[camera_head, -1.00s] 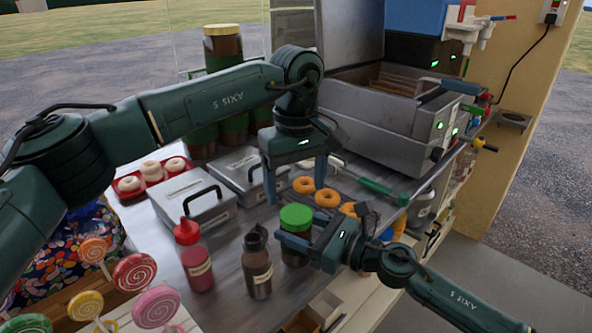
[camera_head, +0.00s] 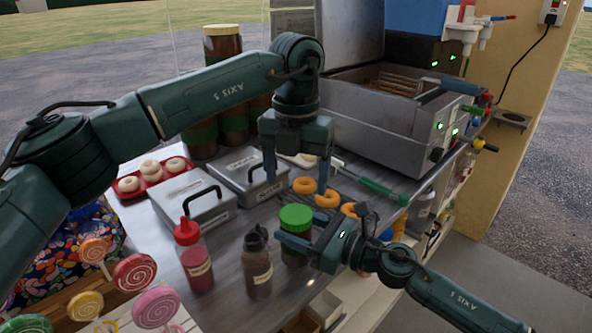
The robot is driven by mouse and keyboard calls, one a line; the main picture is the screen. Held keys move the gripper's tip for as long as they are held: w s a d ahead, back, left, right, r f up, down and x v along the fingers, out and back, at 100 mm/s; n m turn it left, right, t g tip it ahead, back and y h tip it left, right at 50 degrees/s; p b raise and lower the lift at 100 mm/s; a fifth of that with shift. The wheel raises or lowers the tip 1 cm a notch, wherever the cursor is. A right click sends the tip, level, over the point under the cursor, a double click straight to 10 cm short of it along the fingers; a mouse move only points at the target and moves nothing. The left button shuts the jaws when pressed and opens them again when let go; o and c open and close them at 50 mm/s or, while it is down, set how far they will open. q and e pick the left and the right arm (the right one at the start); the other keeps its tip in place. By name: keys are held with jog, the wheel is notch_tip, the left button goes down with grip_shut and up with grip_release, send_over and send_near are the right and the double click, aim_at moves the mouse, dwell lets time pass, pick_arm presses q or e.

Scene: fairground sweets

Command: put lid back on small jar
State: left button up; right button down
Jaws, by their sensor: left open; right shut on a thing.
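The small jar (camera_head: 291,257) is dark glass and stands upright near the front edge of the steel counter. Its green lid (camera_head: 296,217) sits on top of the jar; I cannot tell how tightly it is seated. My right gripper (camera_head: 290,241) comes in from the right and is shut on the jar just below the lid, hiding part of its body. My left gripper (camera_head: 297,182) is open and empty, its fingers pointing down, above and slightly behind the lid, apart from it.
A red-capped bottle (camera_head: 196,265) and a brown sauce bottle (camera_head: 257,268) stand left of the jar. Orange doughnuts (camera_head: 328,198) lie behind it. Two lidded steel bins (camera_head: 193,200), a red doughnut tray (camera_head: 133,194) and a fryer (camera_head: 375,115) stand farther back. Lollipops (camera_head: 134,273) are at front left.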

aim_at(296, 213)
pick_arm(q)
jog(key=n, duration=0.4)
jog(key=shift+r, duration=0.15)
jog(key=n, duration=0.4)
jog(key=shift+r+n, duration=0.15)
jog(key=shift+n, duration=0.25)
jog(key=shift+f, duration=4.05)
jog(key=shift+c, duration=0.2)
